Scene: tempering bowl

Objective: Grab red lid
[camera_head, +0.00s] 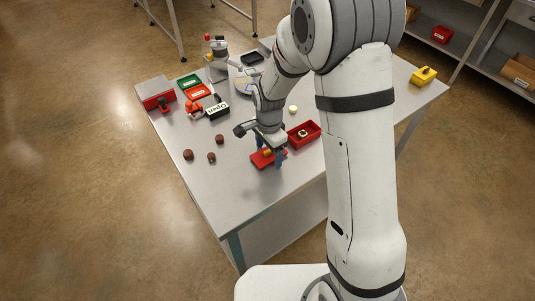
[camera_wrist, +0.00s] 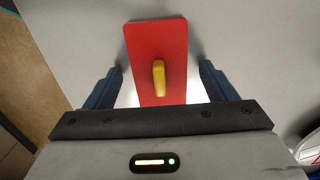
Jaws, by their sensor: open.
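The red lid (camera_head: 264,160) lies flat on the table near its front edge. It is a red rectangle with a yellow handle (camera_wrist: 159,78) standing up along its middle. My gripper (camera_head: 268,157) is right above the lid. In the wrist view my gripper (camera_wrist: 160,82) is open, with one blue finger on each side of the lid and the yellow handle between them. The fingers look apart from the handle, and nothing is held. I cannot tell how high the fingertips are above the table.
An open red box (camera_head: 316,134) with a pale item inside stands just right of the lid. Several brown pieces (camera_head: 188,155) lie to the left. A black "Open" sign (camera_head: 216,112) and a red and grey box (camera_head: 156,97) stand farther back. A yellow block (camera_head: 423,76) is at the far right corner.

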